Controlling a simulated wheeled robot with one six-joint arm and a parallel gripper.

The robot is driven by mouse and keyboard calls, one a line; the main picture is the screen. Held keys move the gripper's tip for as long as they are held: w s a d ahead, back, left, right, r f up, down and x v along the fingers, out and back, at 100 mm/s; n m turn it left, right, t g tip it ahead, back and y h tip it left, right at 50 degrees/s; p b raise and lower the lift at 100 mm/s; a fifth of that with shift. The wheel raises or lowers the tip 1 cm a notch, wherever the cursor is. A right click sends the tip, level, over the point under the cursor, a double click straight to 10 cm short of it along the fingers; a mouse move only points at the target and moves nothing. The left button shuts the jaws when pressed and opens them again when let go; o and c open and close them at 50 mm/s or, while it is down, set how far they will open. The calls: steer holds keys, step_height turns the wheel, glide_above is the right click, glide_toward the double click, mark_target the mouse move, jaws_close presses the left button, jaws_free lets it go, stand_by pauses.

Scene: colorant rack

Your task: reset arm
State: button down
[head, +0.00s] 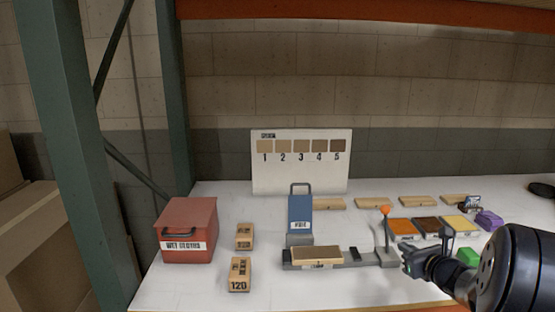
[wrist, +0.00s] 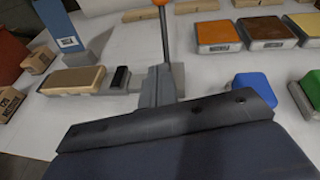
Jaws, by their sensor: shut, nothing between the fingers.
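My gripper (head: 408,262) is at the right of the bench in the head view, low over the white top beside the grey lever fixture. Its jaws are shut with nothing between them. In the wrist view my gripper (wrist: 157,88) points at the base of the lever. The lever has an orange knob (head: 385,210) on a thin upright rod. I cannot tell whether the gripper touches the fixture. A tan wooden block (head: 317,254) lies on the fixture's grey base to the left, with a small black piece (head: 355,254) between block and lever.
A red box (head: 187,232), two small cartons (head: 239,275) and a blue handled block (head: 300,214) stand left. Colour pads, including an orange one (head: 402,227), lie right, near purple (head: 489,220), green (head: 468,256) and blue (wrist: 255,90) blocks. A numbered swatch board (head: 300,178) stands behind.

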steer(key=s, duration=0.1)
steer(key=s+f+b, duration=0.1)
steer(key=s+d+f, duration=0.1)
steer(key=s, duration=0.1)
steer(key=shift+s+d+r, duration=0.1)
steer(key=shift+s+r, duration=0.1)
steer(key=shift+s, duration=0.45)
steer(key=shift+b, duration=0.3)
